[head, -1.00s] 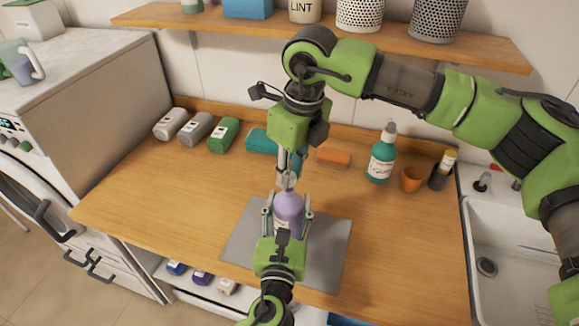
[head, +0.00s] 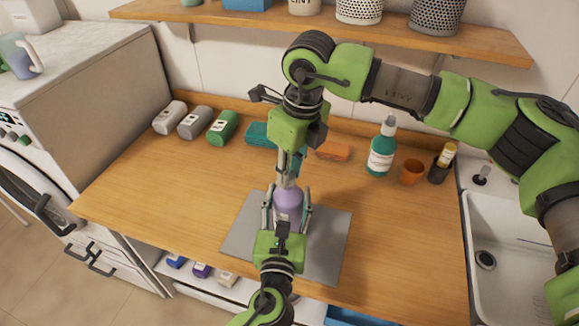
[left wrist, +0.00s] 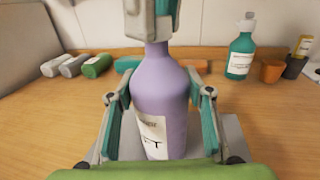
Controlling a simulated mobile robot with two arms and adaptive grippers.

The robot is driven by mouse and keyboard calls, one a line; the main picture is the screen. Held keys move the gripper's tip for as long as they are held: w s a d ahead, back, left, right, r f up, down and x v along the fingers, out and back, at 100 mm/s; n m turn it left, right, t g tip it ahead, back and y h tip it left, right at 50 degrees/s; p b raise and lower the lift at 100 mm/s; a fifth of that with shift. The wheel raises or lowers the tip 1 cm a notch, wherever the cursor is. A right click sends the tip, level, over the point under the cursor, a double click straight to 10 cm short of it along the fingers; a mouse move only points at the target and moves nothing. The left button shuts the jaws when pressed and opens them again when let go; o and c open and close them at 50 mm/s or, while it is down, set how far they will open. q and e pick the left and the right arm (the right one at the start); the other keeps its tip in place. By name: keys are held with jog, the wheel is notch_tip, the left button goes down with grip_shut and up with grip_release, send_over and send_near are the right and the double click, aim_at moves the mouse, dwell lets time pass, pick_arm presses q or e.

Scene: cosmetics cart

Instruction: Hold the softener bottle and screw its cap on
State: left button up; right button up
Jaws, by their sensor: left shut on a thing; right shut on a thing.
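The softener bottle (head: 288,204) is purple with a white label and stands upright on the grey mat (head: 327,241). It also shows in the left wrist view (left wrist: 163,95). My left gripper (head: 287,212) comes from the front and is shut around the bottle's body, one finger on each side. My right gripper (head: 287,180) points straight down from above and is shut at the bottle's top.
Several bottles (head: 222,127) lie at the back left. An orange brush or block (head: 333,152) lies behind. The counter's left side is clear.

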jog(key=shift+f, duration=0.6)
dwell(0.4)
jog(key=m, duration=0.5)
jog(key=shift+a+h, duration=0.1)
jog(key=shift+h, duration=0.2)
jog(key=m, duration=0.3)
jog(key=shift+s+m+t+h, duration=0.1)
jog(key=shift+m+t+h, duration=0.2)
jog(key=shift+m, duration=0.1)
jog(key=m+h, duration=0.1)
jog(key=m, duration=0.5)
jog(key=shift+a, duration=0.15)
jog(key=m, duration=0.4)
jog(key=shift+h, duration=0.3)
jog(key=m, duration=0.3)
jog(key=m+g, duration=0.1)
jog(key=m, duration=0.2)
jog(key=shift+w+a+m, duration=0.1)
jog(key=shift+w+m, duration=0.1)
jog(key=shift+m, duration=0.2)
jog(key=m+g, duration=0.1)
jog(key=m, duration=0.4)
